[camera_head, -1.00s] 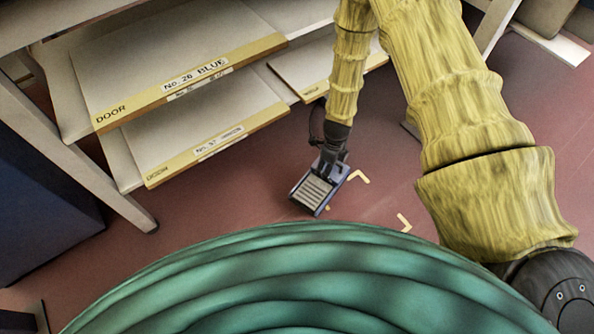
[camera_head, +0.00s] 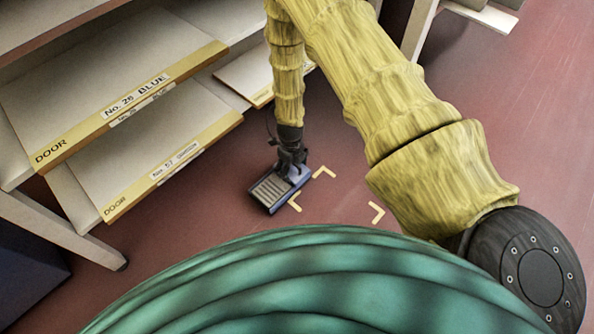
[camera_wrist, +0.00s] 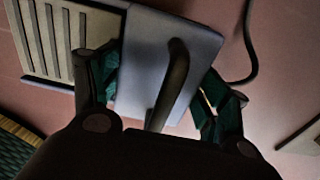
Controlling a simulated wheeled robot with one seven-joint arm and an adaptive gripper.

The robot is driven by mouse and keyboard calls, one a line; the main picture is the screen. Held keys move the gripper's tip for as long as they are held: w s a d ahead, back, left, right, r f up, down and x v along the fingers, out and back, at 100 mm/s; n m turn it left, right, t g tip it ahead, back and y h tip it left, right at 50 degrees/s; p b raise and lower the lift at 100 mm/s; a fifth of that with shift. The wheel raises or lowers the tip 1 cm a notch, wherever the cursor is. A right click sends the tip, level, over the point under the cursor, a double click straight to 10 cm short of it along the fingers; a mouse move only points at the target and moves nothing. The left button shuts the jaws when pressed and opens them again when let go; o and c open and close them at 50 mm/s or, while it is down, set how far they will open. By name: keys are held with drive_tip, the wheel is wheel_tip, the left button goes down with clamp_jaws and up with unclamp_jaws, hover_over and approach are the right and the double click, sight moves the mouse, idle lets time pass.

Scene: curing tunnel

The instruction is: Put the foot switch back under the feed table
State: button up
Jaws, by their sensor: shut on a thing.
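The foot switch (camera_head: 272,193) is a blue-grey box with a ribbed, pale pedal. In the head view it is at or just above the red floor, beside the yellow corner marks (camera_head: 325,172). My gripper (camera_head: 292,165) is over its rear end, pointing down. In the wrist view the foot switch (camera_wrist: 150,60) lies between my gripper's two dark green fingers (camera_wrist: 155,90), with a dark bar or handle between them. The fingers are shut on the foot switch. A dark cable runs from it at the right. Whether its underside touches the floor cannot be told.
Shelves with door panels labelled No. 26 BLUE (camera_head: 110,110) and No. 57 (camera_head: 150,165) stand at the left, with a pale leg (camera_head: 65,228) below. Another yellow corner mark (camera_head: 376,212) lies on the floor. Open red floor (camera_head: 480,130) is at the right.

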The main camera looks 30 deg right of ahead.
drive_tip(key=w+a+b, duration=0.1)
drive_tip(key=w, duration=0.2)
drive_tip(key=w+a+b, duration=0.1)
drive_tip(key=w, duration=0.2)
drive_tip(key=w+a+f+b, duration=0.1)
drive_tip(key=w+b, duration=0.1)
drive_tip(key=w, duration=0.1)
drive_tip(key=shift+w+a, duration=0.15)
drive_tip(key=shift+a, duration=0.25)
drive_tip(key=shift+w+f+b, duration=0.1)
drive_tip(key=shift+f+b, duration=1)
drive_tip(key=shift+f, duration=0.55)
drive_tip(key=o, duration=1.9)
drive_tip(key=shift+f, duration=0.15)
drive_tip(key=shift+o, duration=0.2)
